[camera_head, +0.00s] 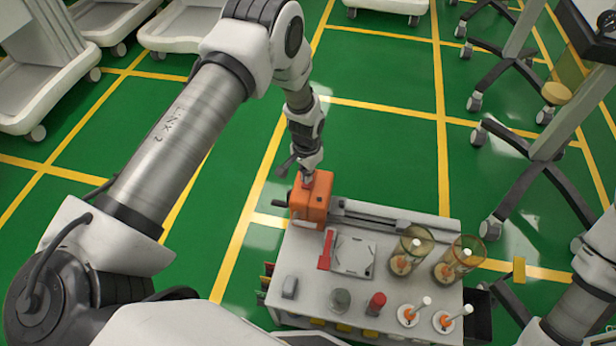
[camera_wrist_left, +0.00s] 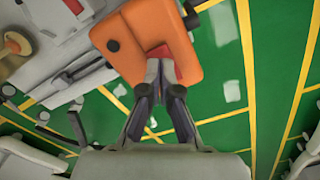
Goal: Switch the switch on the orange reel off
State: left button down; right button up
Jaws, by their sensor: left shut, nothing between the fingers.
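The orange reel (camera_head: 311,200) stands at the far left corner of the white cart top (camera_head: 300,262). In the left wrist view the reel (camera_wrist_left: 135,40) fills the upper middle, with a dark knob and a recess holding a red switch (camera_wrist_left: 165,68). My left gripper (camera_head: 307,178) comes down on the reel from above. In the left wrist view its fingertips (camera_wrist_left: 160,75) are together at the recess, over the red switch and partly hiding it. Nothing is held between them. Whether the tips touch the switch cannot be told. My right gripper is not in view.
A grey rail (camera_head: 385,218) runs right from the reel. Two amber cups (camera_head: 413,245) (camera_head: 462,256), a red-capped item (camera_head: 376,302) and white-handled pieces stand on the cart. A white plate (camera_head: 352,256) lies mid-top.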

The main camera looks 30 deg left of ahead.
pick_arm(q)
jog(key=shift+r+p, duration=1.5)
jog(key=shift+r, duration=0.95)
